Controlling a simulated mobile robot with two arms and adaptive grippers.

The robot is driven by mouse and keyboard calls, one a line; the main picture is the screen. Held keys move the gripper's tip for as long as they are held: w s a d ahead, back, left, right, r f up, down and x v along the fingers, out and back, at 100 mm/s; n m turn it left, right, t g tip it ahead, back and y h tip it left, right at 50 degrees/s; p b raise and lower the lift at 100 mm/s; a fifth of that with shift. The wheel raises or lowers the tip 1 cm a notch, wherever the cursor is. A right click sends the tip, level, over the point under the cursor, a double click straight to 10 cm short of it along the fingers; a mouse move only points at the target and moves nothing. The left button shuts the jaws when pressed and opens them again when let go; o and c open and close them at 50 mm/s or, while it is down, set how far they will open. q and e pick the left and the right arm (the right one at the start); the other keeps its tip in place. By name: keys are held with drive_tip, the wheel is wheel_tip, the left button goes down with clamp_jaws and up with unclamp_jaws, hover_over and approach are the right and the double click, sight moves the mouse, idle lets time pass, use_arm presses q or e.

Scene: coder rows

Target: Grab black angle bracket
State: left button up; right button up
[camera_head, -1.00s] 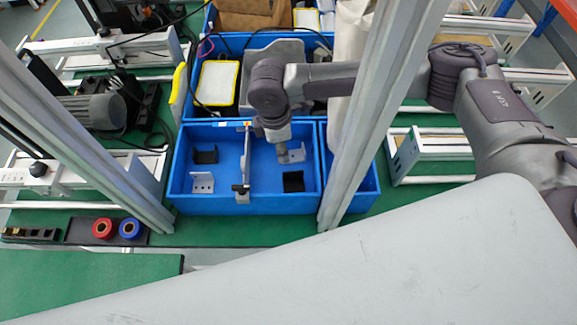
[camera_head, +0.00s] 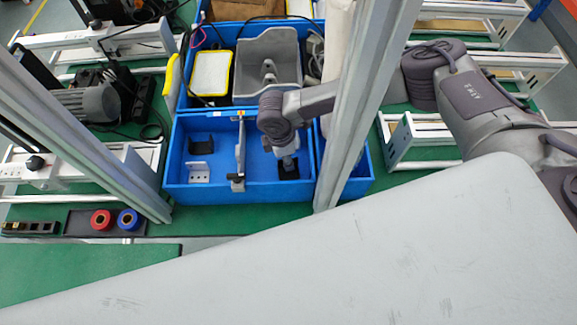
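My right gripper (camera_head: 288,162) reaches down into the right compartment of the front blue bin (camera_head: 240,194). Its tip is over or at a black angle bracket (camera_head: 298,172) on the bin floor. The arm and gripper cover part of this bracket, and I cannot tell whether they touch or whether the fingers are open. A second black angle bracket (camera_head: 201,145) lies in the left compartment, behind a light grey angle bracket (camera_head: 197,173). My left gripper is not in view.
A divider (camera_head: 240,150) splits the bin. Metal posts (camera_head: 372,90) stand close to it on both sides. Behind it, another blue bin holds a grey moulded part (camera_head: 267,72) and a yellow-rimmed white box (camera_head: 211,71). Red (camera_head: 101,220) and blue (camera_head: 128,219) rolls lie front left.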

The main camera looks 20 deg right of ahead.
drive_tip(key=shift+d+f, duration=0.1)
drive_tip(key=shift+f, duration=0.65)
clamp_jaws()
drive_tip(key=shift+r, duration=0.15)
